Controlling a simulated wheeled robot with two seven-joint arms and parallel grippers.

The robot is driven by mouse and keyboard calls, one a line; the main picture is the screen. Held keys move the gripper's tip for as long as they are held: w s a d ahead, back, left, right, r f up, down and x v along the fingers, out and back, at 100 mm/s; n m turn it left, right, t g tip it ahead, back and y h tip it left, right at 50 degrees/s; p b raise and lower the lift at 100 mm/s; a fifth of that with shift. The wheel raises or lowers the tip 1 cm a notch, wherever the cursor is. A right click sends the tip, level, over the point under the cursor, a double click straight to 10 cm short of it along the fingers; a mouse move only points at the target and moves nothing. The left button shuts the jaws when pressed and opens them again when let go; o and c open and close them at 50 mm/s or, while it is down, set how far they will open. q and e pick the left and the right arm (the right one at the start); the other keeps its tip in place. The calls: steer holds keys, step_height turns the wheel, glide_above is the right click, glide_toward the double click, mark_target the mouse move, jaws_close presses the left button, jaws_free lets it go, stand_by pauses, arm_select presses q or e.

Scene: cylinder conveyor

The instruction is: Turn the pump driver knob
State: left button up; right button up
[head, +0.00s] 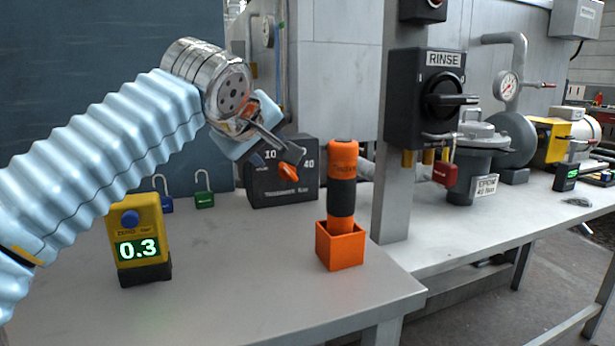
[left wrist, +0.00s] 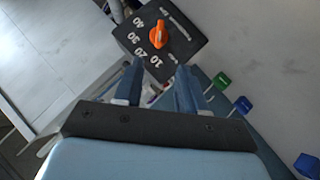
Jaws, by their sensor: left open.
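The pump driver is a black box (head: 310,190) with white numbers, standing at the back of the near bench. Its orange knob (head: 288,173) is on the face and partly covered by my left gripper (head: 280,152) in the head view. In the left wrist view the box (left wrist: 178,52) shows a dial with 10, 20, 30 and 40 around the orange pointer knob (left wrist: 158,34). My left gripper (left wrist: 160,68) is open, with the knob ahead of and beyond its fingertips, apart from them. My right gripper is in neither view.
A yellow meter (head: 140,225) reading 0.3 stands left on the bench. An orange holder (head: 341,250) with an orange-black tool (head: 342,180) stands right of the box. A green padlock (head: 204,198) sits behind. A post carries the RINSE switch (head: 424,95).

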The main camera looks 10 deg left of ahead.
mark_target(287, 170)
arm_select(q)
steer(key=p+x, duration=0.1)
steer(key=x, duration=1.2)
steer(key=shift+w+f, duration=0.25)
steer(key=shift+w, duration=0.05)
steer(key=shift+d, duration=0.1)
jaws_close()
